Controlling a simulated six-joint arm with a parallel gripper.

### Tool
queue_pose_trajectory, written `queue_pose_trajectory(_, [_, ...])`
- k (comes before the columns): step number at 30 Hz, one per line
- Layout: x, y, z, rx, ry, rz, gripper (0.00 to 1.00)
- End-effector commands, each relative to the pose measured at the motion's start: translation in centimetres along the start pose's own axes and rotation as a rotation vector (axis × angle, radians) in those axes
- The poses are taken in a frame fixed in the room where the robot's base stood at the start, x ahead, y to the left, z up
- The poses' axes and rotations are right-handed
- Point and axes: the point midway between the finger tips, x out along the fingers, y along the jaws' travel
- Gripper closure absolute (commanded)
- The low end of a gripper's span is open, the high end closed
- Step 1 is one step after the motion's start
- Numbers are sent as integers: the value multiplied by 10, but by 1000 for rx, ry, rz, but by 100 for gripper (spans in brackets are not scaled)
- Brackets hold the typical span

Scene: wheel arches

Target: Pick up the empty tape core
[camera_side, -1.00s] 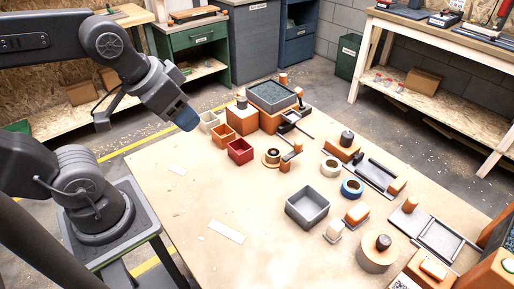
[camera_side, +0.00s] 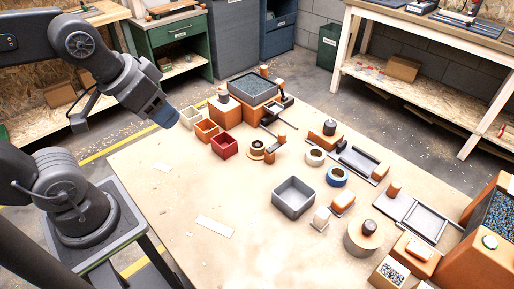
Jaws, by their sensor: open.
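My gripper (camera_side: 165,115) hangs open and empty above the far left of the table, left of the small bins and clear of everything. Several round pieces lie to its right. A tan ring with a dark centre (camera_side: 257,147) lies by the red bin. A cream ring (camera_side: 315,156) and a blue-sided ring (camera_side: 338,178) lie near the table's middle right. I cannot tell for sure which one is the empty tape core.
Cream, orange and red bins (camera_side: 225,150) stand in a row near my gripper. A grey open box (camera_side: 293,203) stands mid-table. Orange blocks, a grey tray (camera_side: 252,92) and fixtures crowd the back and right. The table's left front is mostly clear.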

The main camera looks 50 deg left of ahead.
Motion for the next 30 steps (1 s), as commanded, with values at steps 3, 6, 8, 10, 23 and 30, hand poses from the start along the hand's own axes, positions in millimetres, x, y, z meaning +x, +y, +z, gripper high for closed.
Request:
queue_pose_trajectory(3, [0,0,0,0,0,0,37])
queue_pose_trajectory(6, [0,0,0,0,0,0,27])
queue_pose_trajectory(8, [0,0,0,0,0,0,26])
queue_pose_trajectory(10, [0,0,0,0,0,0,26])
queue_pose_trajectory(23, [25,-6,-60,345,-119,13,26])
queue_pose_trajectory(30, [85,-16,-122,772,-245,88,26])
